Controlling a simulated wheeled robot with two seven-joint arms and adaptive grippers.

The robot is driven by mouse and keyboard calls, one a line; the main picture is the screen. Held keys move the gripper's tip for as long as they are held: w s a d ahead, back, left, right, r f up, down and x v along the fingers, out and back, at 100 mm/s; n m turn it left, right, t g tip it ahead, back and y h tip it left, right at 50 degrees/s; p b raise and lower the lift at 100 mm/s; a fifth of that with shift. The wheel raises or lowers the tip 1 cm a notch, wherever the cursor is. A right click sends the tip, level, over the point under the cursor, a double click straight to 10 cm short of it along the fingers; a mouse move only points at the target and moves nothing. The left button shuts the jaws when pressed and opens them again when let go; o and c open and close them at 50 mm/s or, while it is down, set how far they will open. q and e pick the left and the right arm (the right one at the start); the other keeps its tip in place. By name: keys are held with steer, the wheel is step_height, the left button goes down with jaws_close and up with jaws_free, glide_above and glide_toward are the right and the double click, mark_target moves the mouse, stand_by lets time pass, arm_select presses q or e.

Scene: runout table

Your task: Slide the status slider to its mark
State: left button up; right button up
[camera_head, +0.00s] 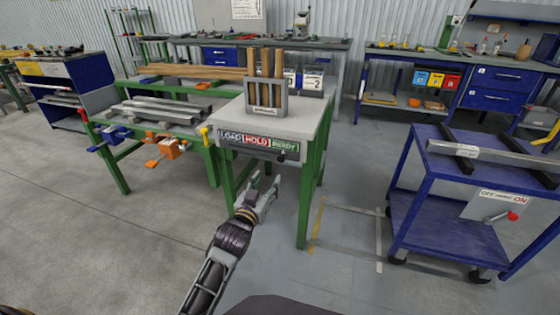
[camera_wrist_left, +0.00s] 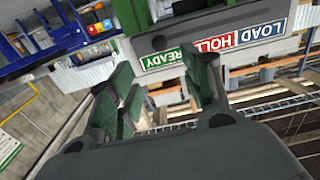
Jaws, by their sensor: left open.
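The status strip (camera_head: 258,142) is on the front edge of the small green-legged table, with LOAD, HOLD and READY panels from left to right. A small dark knob, apparently the status slider (camera_head: 282,157), sits just below the READY panel. My left gripper (camera_head: 266,185) is open and empty, below and in front of the strip, apart from the knob. In the left wrist view, its green-padded fingers (camera_wrist_left: 160,95) are spread, with the strip (camera_wrist_left: 213,43) upside down beyond them. A dark shape near READY may be the knob (camera_wrist_left: 159,42). My right gripper is not in view.
A grey holder (camera_head: 266,110) with wooden sticks stands on the small table (camera_head: 300,122). A bench with metal bars and orange clamps (camera_head: 165,150) is to its left. A blue cart (camera_head: 440,213) stands on the right. The floor between table and cart is clear.

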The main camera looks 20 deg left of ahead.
arm_select(q)
steer(key=shift+w, duration=0.15)
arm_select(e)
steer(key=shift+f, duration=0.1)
arm_select(q)
steer(key=b, duration=0.2)
glide_toward(280, 159)
steer(key=shift+w, duration=1.35)
steer(key=shift+w+d+b, duration=0.1)
steer(key=shift+w+b, duration=0.2)
steer(key=shift+w, duration=0.95)
steer(key=shift+w+d+b, duration=0.1)
steer(key=shift+w+b, duration=0.55)
steer(key=shift+w, duration=1.55)
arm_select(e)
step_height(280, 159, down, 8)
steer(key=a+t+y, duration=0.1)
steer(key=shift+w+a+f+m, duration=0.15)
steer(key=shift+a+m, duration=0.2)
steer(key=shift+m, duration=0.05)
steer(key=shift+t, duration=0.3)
arm_select(q)
jaws_close()
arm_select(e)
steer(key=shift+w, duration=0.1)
